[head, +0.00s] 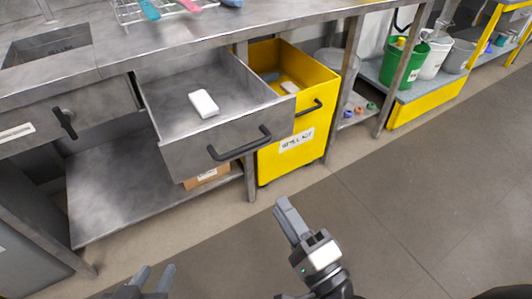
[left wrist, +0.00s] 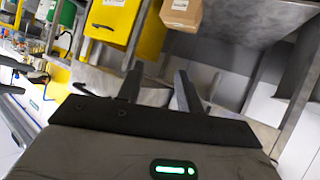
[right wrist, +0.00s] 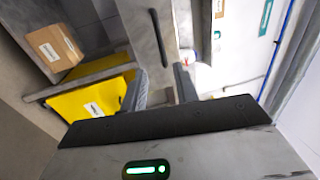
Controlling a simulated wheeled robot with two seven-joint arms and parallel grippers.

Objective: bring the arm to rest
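My left gripper (head: 153,273) shows at the bottom edge of the head view, its two fingers apart. In the left wrist view its fingers (left wrist: 160,88) are spread with nothing between them. My right gripper (head: 284,215) is over the floor in front of the yellow cabinet, pointing up and left in the head view. In the right wrist view its fingers (right wrist: 160,85) are also apart and empty. Neither gripper appears to touch anything. Most of my left arm is outside the head view.
A metal drawer (head: 172,152) stands pulled out, with a white block (head: 203,104) inside. The open yellow spill-kit cabinet (head: 298,150) stands beside it. A cardboard box (head: 207,176) sits below the drawer. Green (head: 402,66) and white buckets are at upper right. The floor (head: 420,190) at right is clear.

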